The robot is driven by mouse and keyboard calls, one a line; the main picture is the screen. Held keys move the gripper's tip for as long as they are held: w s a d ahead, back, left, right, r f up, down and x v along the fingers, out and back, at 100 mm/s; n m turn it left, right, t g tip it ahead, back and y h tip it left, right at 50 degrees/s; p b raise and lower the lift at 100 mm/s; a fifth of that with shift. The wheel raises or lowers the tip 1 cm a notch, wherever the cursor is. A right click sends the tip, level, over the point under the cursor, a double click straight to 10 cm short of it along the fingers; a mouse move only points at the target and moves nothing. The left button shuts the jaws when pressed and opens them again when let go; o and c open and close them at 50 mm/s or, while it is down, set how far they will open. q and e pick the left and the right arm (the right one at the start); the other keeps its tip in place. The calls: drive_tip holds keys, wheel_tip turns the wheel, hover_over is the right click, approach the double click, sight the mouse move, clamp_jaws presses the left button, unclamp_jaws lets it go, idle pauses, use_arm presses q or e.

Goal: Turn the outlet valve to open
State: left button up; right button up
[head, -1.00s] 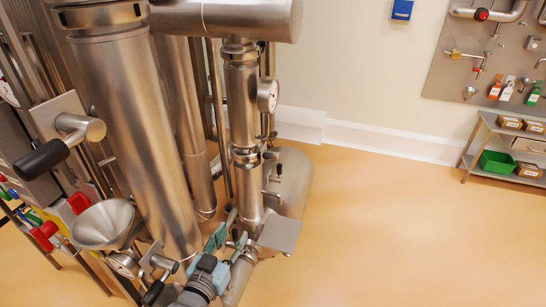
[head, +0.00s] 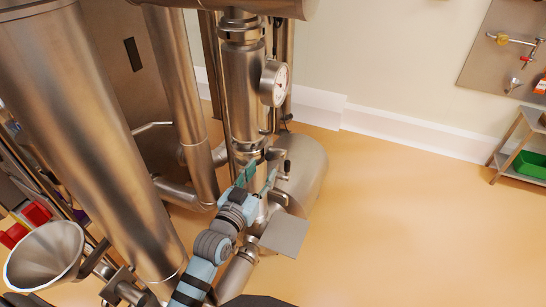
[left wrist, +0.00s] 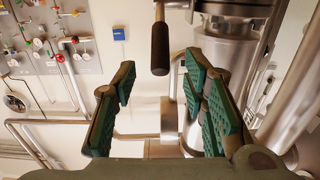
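The outlet valve appears to be the small fitting with a lever on the steel column in the head view. Its black handle (head: 287,167) hangs at the column's right side. In the left wrist view a black handle (left wrist: 160,48) on a metal stem hangs down from the top edge, centred between the fingertips. My left gripper (head: 259,178) is beside the lower column, just left of and below the handle. Its green-padded fingers are spread wide in the left wrist view (left wrist: 160,82), with nothing held. Whether the handle lies between the fingers in depth is unclear. My right gripper is out of view.
A round gauge (head: 274,84) sits on the column above the valve. A horizontal steel vessel (head: 305,172) stands behind it, and a flat grey plate (head: 285,235) is to the lower right. A large steel cylinder (head: 95,130) and funnel (head: 45,255) are at left.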

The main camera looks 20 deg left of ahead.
sight(272, 156)
use_arm(q)
drive_tip(key=w, duration=0.2)
drive_tip(key=w+b, duration=0.1)
drive_tip(key=w, duration=0.4)
drive_tip(key=shift+w+d+f+b, duration=0.2)
drive_tip(key=shift+w+f+b, duration=0.05)
drive_tip(key=shift+b, duration=0.05)
drive_tip(key=shift+w+r, duration=0.15)
drive_tip(key=shift+w, duration=0.2)
clamp_jaws()
